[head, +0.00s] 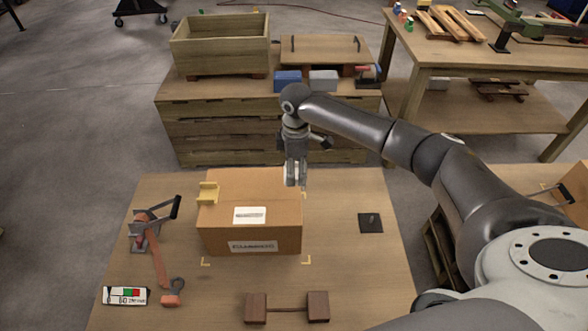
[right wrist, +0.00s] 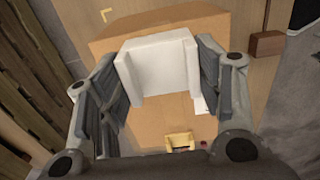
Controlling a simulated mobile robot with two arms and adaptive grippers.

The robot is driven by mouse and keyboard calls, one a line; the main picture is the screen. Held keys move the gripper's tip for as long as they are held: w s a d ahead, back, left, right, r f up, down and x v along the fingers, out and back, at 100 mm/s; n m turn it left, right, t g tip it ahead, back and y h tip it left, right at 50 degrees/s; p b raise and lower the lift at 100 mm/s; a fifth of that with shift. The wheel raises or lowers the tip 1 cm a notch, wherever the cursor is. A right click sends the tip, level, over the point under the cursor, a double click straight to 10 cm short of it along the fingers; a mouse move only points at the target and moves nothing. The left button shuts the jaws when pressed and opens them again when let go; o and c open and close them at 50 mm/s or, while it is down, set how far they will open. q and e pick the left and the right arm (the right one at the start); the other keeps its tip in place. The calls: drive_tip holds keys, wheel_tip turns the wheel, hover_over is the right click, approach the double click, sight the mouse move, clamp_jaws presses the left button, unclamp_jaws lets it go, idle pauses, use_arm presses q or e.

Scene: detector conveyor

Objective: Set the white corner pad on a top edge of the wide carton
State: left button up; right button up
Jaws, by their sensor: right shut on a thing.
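The wide carton (head: 270,200) is a brown box with white labels, standing on the wooden table. It also fills much of the right wrist view (right wrist: 160,120). My right gripper (head: 295,182) is over the carton's far right top edge. In the right wrist view its two fingers (right wrist: 157,85) are shut on the white corner pad (right wrist: 158,66), a white channel-shaped block. The pad is mostly hidden by the fingers in the head view. I cannot tell whether it touches the carton. A yellow corner pad (head: 207,194) sits on the carton's left top edge. My left gripper is not in view.
An orange and grey lever tool (head: 155,255) stands left of the carton. A dark wooden block pair (head: 286,308) lies in front, a black square plate (head: 371,223) to the right. Behind, a wooden bench carries a wooden crate (head: 222,50) and blue and grey boxes.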

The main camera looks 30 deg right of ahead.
drive_tip(key=shift+w+r, duration=0.15)
drive_tip(key=shift+w, duration=0.1)
drive_tip(key=shift+r+p, duration=0.1)
drive_tip(key=shift+p, duration=0.4)
drive_tip(key=shift+f, duration=0.25)
drive_tip(key=b, duration=0.2)
hover_over(296, 193)
drive_tip(key=shift+a+f, duration=0.15)
drive_tip(key=shift+f, duration=2.1)
drive_tip(key=shift+f+b, duration=0.8)
drive_tip(key=shift+f, duration=1.4)
drive_tip(key=o, duration=1.1)
